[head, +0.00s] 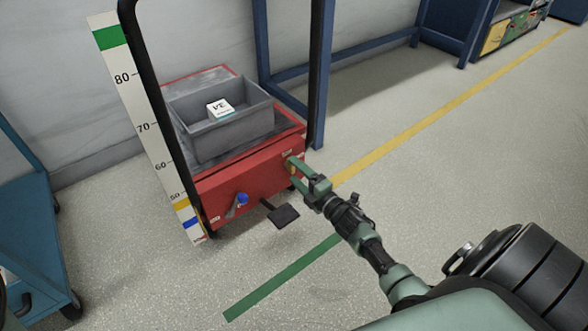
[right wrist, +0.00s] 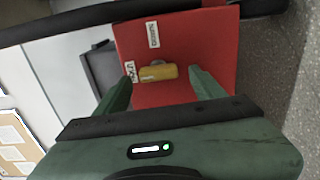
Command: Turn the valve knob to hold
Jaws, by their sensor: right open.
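The valve knob is a yellow bar-shaped handle (right wrist: 158,73) on the red front panel of a lift cart; in the head view it shows only as a small yellow patch (head: 291,169). One white label (right wrist: 153,34) is above the knob in the right wrist view, and another (right wrist: 130,72) is at its left end; I cannot read them surely. My right gripper (head: 295,173) is open at the panel's right end. In the right wrist view its fingers (right wrist: 161,70) stand on either side of the knob, with visible gaps. My left gripper is out of view.
The red cart (head: 225,193) carries a grey bin (head: 205,141) with a white labelled box (head: 220,108) in it. A blue knob (head: 242,198) and a black pedal (head: 284,215) are left of my right gripper. A height scale (head: 148,127) stands at left. Floor to the right is clear.

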